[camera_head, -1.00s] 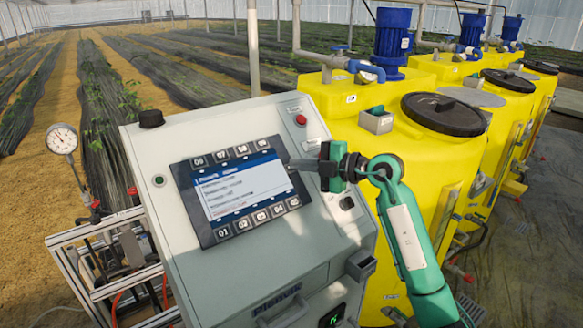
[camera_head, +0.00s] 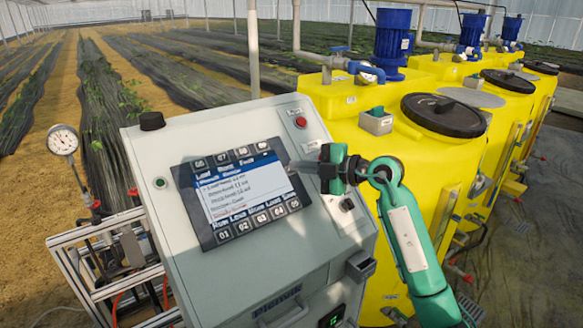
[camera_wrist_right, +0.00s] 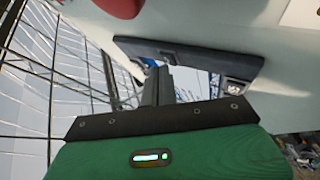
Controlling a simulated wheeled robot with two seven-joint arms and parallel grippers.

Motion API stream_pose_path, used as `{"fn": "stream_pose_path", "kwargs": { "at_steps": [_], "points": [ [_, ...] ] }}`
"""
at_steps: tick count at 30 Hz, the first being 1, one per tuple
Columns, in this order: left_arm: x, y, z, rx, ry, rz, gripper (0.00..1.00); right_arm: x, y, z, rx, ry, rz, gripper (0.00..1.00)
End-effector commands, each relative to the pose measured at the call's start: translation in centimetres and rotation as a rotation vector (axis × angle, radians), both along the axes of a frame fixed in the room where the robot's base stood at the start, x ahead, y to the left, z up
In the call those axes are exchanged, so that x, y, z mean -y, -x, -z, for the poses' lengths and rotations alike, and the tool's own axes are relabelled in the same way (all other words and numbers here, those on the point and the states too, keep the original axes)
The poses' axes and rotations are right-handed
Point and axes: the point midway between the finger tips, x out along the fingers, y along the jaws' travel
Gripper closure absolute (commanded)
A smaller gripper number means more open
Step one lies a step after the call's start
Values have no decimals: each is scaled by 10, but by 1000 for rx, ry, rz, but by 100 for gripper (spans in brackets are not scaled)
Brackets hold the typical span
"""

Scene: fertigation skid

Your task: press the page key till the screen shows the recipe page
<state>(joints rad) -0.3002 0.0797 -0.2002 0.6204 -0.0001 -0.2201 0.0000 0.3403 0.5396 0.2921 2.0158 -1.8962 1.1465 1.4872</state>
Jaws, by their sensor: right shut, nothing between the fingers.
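The grey operator panel's screen (camera_head: 246,190) is lit, with a blue header, several text lines on white and label strips above and below. The text is too small to read surely, so I cannot tell which page it is. Number keys run along its top (camera_head: 222,159) and bottom (camera_head: 243,225); I cannot tell which is the page key. My right gripper (camera_head: 296,166) is shut and empty, its fingers pointing left at the display's upper right corner. In the right wrist view, the shut fingers (camera_wrist_right: 158,85) point at the dark display frame (camera_wrist_right: 190,55); contact with a key cannot be made out.
A red button (camera_head: 301,122) sits above the screen and a black knob (camera_head: 347,204) right of it. Yellow tanks (camera_head: 395,150) with blue motors stand close on the right. A pressure gauge (camera_head: 62,140) stands at left.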

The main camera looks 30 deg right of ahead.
Motion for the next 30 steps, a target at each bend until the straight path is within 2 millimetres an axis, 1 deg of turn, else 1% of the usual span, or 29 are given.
{"fn": "stream_pose_path", "kwargs": {
  "at_steps": [1, 3, 15, 20, 30],
  "points": [
    [0, 0, -5, 0, 0, 0, 70, 0, 2, -5, -1, 1, 1, 100],
    [0, 0, -7, 0, 0, 0, 70, 0, 4, -6, 1, 1, 0, 100],
    [0, 0, -8, 0, 0, 0, 70, 1, 6, -9, 1, 0, 0, 100],
    [0, 0, -18, 0, 0, 0, 70, 2, 14, -19, 1, 1, 1, 100],
    [0, 0, -40, 0, 0, 0, 70, 3, 36, -43, 2, 1, 1, 100]
  ]
}}
